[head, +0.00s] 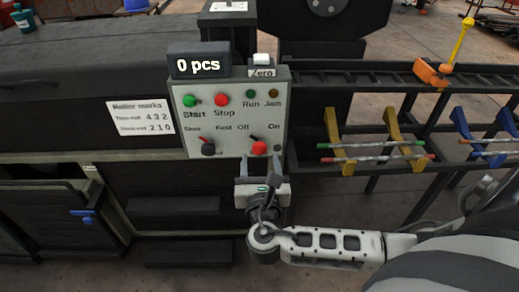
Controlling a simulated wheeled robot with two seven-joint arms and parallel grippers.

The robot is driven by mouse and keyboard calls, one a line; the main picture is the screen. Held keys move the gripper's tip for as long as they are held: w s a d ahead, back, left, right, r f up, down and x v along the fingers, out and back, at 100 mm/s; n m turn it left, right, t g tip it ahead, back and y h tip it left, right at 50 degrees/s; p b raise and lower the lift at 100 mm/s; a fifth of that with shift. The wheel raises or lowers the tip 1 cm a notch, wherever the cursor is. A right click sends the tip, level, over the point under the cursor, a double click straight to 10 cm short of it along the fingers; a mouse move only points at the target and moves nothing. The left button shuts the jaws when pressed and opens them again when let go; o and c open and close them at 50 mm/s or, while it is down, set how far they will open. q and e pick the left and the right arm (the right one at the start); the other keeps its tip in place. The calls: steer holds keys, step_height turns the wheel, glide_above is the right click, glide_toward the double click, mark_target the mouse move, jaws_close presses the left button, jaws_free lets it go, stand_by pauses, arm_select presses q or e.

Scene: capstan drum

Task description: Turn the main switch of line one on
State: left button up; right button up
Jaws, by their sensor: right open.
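A grey control panel (237,112) is mounted on the dark machine. At its lower right is a red rotary switch (259,148) with the labels "Off" and "On" above it. Its pointer tilts up to the left, toward "Off". My right gripper (261,163) is just below this switch, open, its fingers pointing up toward the panel's lower edge. I cannot tell whether a finger touches the panel. My left gripper is out of view.
The panel also bears a green Start button (189,100), a red Stop button (222,99) and a dark Slow/Fast knob (208,147). A counter (199,62) reads "0 pcs", beside a white Zero button (262,59). A rack with rods (375,145) stands right.

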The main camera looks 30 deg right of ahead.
mark_target(260, 150)
steer(key=shift+b+x, duration=0.35)
steer(key=shift+x, duration=2.45)
steer(key=c, duration=0.9)
